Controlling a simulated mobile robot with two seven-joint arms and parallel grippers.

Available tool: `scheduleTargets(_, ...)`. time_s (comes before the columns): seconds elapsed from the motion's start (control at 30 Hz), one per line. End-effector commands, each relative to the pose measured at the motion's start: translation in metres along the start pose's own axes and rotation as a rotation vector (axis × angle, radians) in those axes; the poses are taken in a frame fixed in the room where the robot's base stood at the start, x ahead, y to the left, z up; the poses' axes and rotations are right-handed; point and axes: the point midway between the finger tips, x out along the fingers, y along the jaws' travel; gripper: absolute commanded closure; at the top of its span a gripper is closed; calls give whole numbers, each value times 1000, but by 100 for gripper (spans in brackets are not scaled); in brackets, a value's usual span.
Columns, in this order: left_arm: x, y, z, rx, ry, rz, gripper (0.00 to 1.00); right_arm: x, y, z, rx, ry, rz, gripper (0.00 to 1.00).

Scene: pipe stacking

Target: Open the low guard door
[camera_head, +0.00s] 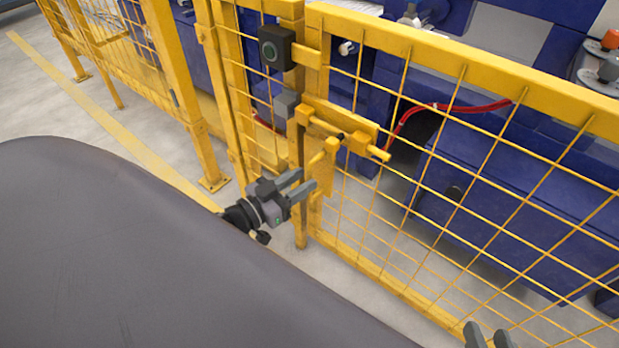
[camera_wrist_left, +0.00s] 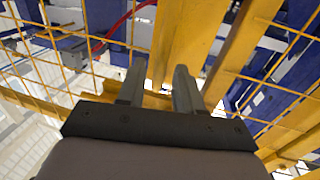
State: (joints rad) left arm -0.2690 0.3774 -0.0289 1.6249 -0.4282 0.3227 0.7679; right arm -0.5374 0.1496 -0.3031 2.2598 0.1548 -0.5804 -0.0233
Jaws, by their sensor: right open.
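The low guard door (camera_head: 442,75) is a yellow frame with wire mesh, standing on the right in the head view. It looks shut against the yellow post beside it. A yellow sliding bolt (camera_head: 372,150) with a downward handle (camera_head: 322,158) sits near the door's left edge. My left gripper (camera_head: 309,180) is just below and left of the handle, its fingers apart and nothing clearly between them. In the left wrist view its two fingers (camera_wrist_left: 160,76) are spread before yellow metalwork; whether they touch it I cannot tell. My right gripper (camera_head: 488,338) shows only its open fingertips at the bottom edge.
A dark switch box (camera_head: 276,48) is on the fence above the bolt. More yellow fencing (camera_head: 182,95) runs to the left. Blue machinery (camera_head: 480,190) and red cables (camera_head: 440,106) are behind the mesh. Grey floor (camera_head: 75,110) is clear at left.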

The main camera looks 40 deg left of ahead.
Motion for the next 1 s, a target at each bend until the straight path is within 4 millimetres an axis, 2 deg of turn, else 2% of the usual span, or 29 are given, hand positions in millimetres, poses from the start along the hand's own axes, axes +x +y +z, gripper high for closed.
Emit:
scheduleTargets(0.1,15,0,2,2,1,0,65,3,-2,1,15,7,-14,57)
scheduleTargets(0.23,26,0,1,1,-1,-1,65,5,-4,1,25,11,-23,57)
scheduleTargets(0.6,30,0,0,1,-2,-1,65,5,-5,1,32,11,-29,57)
scheduleTargets(0.63,30,0,0,1,-2,-1,71,5,-5,1,32,11,-29,57)
scheduleTargets(0.7,30,0,0,1,-2,-1,94,5,-5,1,32,11,-29,57)
scheduleTargets(0.73,30,0,0,1,-2,-1,100,5,-5,1,32,11,-29,57)
scheduleTargets(1.0,30,0,0,1,-2,-1,100,5,-5,1,31,11,-29,57)
